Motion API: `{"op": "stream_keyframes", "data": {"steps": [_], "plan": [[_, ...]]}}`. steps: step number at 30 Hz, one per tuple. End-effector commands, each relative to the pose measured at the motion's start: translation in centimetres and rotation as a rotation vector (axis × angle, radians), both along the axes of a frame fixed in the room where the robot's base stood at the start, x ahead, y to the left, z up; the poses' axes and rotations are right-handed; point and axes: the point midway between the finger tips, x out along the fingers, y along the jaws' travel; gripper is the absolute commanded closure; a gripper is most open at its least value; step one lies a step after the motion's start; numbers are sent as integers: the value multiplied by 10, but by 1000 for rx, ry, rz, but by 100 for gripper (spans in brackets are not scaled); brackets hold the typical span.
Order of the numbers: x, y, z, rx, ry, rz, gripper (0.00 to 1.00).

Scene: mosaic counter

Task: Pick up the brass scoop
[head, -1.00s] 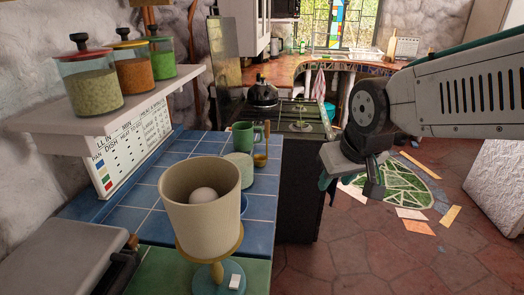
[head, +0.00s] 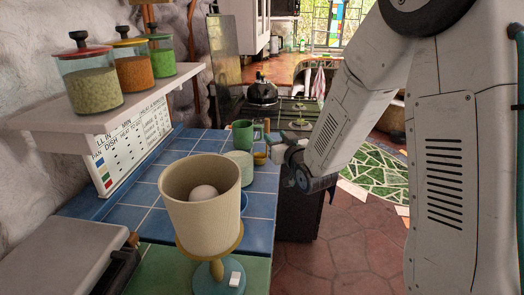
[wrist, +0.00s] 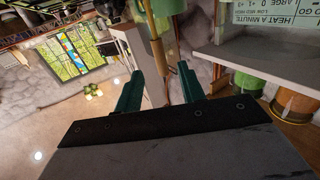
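The brass scoop (head: 260,158) stands near the right edge of the blue tiled counter, its thin handle pointing up beside the green mug (head: 243,134). My gripper (head: 278,147) is just right of the scoop in the head view, over the counter edge. In the wrist view the two green fingers are apart, and my gripper (wrist: 159,72) is open. A long brass-coloured piece, apparently the scoop (wrist: 156,45), shows beyond and between the fingertips. I cannot tell whether the fingers touch it. The green mug (wrist: 168,7) is behind it.
A pale green cup (head: 240,167) stands close to the scoop. A shelf with spice jars (head: 134,72) overhangs the left. A dark stove (head: 298,118) is behind.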

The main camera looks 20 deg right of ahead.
Motion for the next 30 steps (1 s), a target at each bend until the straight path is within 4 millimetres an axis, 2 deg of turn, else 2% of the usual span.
{"op": "stream_keyframes", "data": {"steps": [8,18,26,27,30], "plan": [[28,4,1,3,-14,2,61],[73,9,1,3,-13,2,61],[78,10,2,3,-12,2,61],[77,10,2,3,-12,1,63],[77,10,2,3,-12,1,91]]}}
